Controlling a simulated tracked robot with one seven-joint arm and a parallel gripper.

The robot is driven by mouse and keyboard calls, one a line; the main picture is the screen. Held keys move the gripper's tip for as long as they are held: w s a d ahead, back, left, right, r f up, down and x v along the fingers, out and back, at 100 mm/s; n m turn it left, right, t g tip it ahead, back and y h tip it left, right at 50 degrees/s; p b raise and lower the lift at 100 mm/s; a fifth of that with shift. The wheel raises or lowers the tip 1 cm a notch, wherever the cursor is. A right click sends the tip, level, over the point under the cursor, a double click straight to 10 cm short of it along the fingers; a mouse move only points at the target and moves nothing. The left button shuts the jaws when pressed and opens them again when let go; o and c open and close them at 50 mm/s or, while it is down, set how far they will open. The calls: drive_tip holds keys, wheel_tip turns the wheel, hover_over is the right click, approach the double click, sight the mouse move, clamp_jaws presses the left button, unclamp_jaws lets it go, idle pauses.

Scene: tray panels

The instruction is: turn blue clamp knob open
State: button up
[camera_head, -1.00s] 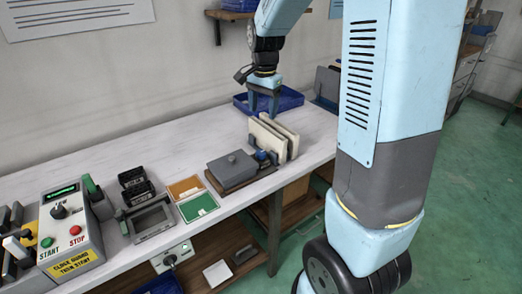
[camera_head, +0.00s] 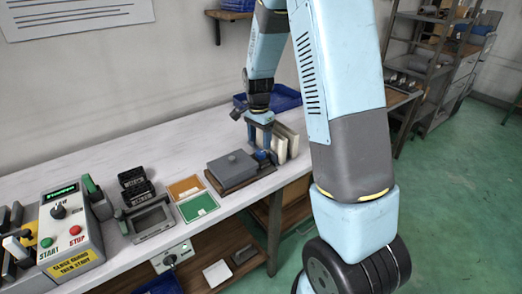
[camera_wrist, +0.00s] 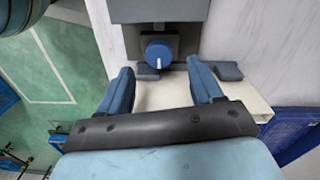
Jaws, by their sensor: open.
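The blue clamp knob (camera_head: 261,155) sits at the right end of the grey clamp block (camera_head: 232,165) on the bench. In the wrist view the round knob (camera_wrist: 158,53) shows face-on, with a white mark running from its middle toward the bottom edge. My gripper (camera_wrist: 159,70) is open, its two blue fingers left and right of the knob's line and a little short of it. There is clear space between each finger and the knob. In the head view my gripper (camera_head: 261,136) is just above and behind the knob, close to the pale upright panels (camera_head: 290,142).
The pale panels stand right beside my fingers, and one shows beneath them in the wrist view (camera_wrist: 168,94). A blue tray (camera_head: 284,99) lies behind. Orange (camera_head: 185,187) and green (camera_head: 198,206) cards and a control box (camera_head: 70,227) lie left.

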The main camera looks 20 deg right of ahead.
sight(260, 152)
drive_tip(key=shift+f, duration=2.55)
drive_tip(key=c, duration=1.1)
